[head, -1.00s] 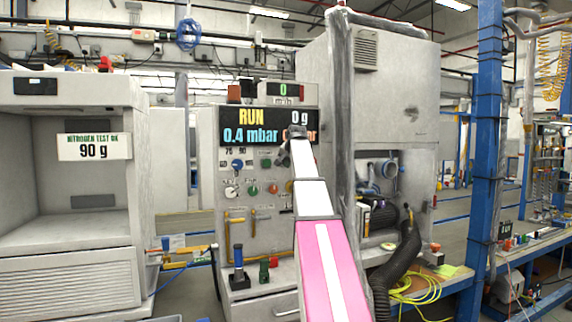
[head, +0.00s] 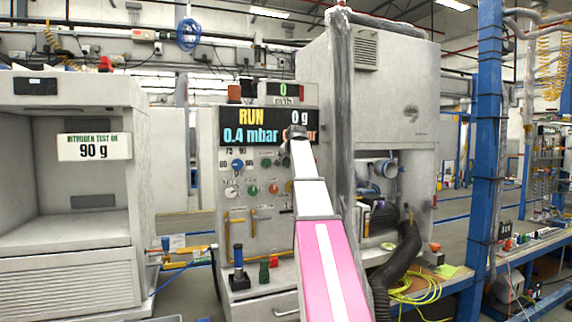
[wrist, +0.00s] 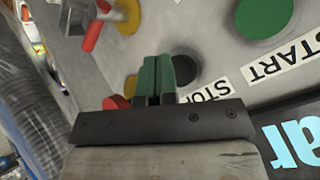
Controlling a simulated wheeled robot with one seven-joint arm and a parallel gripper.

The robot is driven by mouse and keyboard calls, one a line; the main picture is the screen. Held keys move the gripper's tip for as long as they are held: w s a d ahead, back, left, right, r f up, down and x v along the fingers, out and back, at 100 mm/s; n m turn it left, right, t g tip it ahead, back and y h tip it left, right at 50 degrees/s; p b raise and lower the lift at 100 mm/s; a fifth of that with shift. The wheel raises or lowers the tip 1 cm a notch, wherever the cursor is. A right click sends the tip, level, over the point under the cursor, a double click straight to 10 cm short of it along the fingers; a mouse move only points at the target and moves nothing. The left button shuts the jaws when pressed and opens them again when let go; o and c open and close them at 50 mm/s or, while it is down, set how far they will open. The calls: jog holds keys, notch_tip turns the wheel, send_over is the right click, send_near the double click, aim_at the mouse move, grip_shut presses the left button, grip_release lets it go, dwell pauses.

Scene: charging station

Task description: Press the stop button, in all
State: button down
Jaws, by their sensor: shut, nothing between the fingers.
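The control panel (head: 240,205) stands ahead, and its display (head: 236,126) reads RUN and 0.4 mbar. My gripper (head: 296,132) is in front of the panel, over the display's lower right. In the wrist view, my gripper (wrist: 165,75) has its green fingers together and empty, close to the panel. The STOP label (wrist: 208,90) shows upside down just right of the fingers, partly covered by the gripper body. A red round part (wrist: 115,102) peeks out left of the fingers; I cannot tell if it is the stop button. Contact cannot be told.
A green button (wrist: 262,15) sits beside the START label (wrist: 285,60). A red lever (wrist: 95,35) sticks out at the upper left of the wrist view. A black hose (head: 398,262) and a blue post (head: 487,150) stand to the right.

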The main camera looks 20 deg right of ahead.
jog(key=shift+w, duration=0.4)
jog(key=shift+w, duration=0.5)
dwell(0.8)
jog(key=shift+s, duration=0.9)
jog(key=s, duration=0.5)
jog(key=shift+d, duration=0.1)
dwell(0.4)
jog(key=shift+s, duration=0.1)
dwell(0.5)
